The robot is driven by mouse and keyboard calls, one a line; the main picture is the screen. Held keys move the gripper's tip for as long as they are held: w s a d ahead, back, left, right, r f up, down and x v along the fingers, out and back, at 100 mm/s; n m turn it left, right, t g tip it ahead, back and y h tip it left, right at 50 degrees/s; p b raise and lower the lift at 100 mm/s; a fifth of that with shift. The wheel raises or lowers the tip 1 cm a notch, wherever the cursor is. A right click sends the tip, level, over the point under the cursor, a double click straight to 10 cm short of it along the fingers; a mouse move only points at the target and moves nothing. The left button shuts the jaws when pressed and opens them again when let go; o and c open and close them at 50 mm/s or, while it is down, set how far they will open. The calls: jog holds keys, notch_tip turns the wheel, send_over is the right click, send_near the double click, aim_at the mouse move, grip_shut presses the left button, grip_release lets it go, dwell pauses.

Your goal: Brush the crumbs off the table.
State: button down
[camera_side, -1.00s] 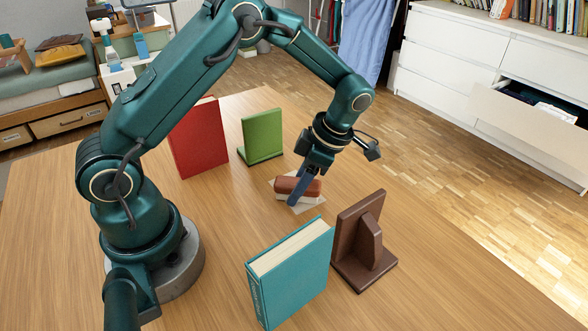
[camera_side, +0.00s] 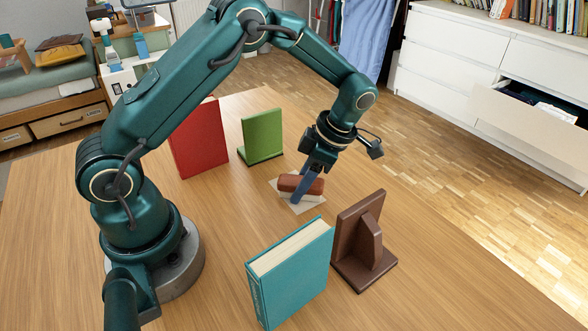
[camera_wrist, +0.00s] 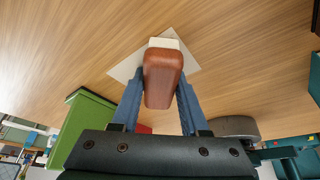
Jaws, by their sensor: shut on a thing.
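A brush (camera_side: 301,187) with a brown wooden back and a pale lower part is in my gripper (camera_side: 308,188). In the wrist view the brush (camera_wrist: 163,75) sits between the two blue fingers of my gripper (camera_wrist: 160,98), which are shut on its sides. The brush is low over a pale square patch (camera_side: 286,200) on the wooden table (camera_side: 225,230); the patch also shows in the wrist view (camera_wrist: 124,69). I cannot tell whether the brush touches the table. I cannot make out any crumbs.
A red book (camera_side: 198,140) and a green bookend (camera_side: 262,136) stand behind, to the left of the brush. A teal book (camera_side: 290,275) and a brown bookend (camera_side: 362,245) stand in front. The table's left part is clear. An open drawer (camera_side: 530,120) is beyond the table.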

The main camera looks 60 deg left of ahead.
aim_at(311, 207)
jog(key=shift+a, duration=3.5)
jog(key=shift+w+a, duration=0.15)
jog(key=shift+w, duration=0.05)
jog(key=shift+w+f, duration=0.1)
jog(key=shift+w, duration=0.15)
jog(key=shift+d, duration=5.85)
notch_tip(311, 207, up, 8)
jog(key=shift+a, duration=0.15)
jog(key=shift+s, duration=0.1)
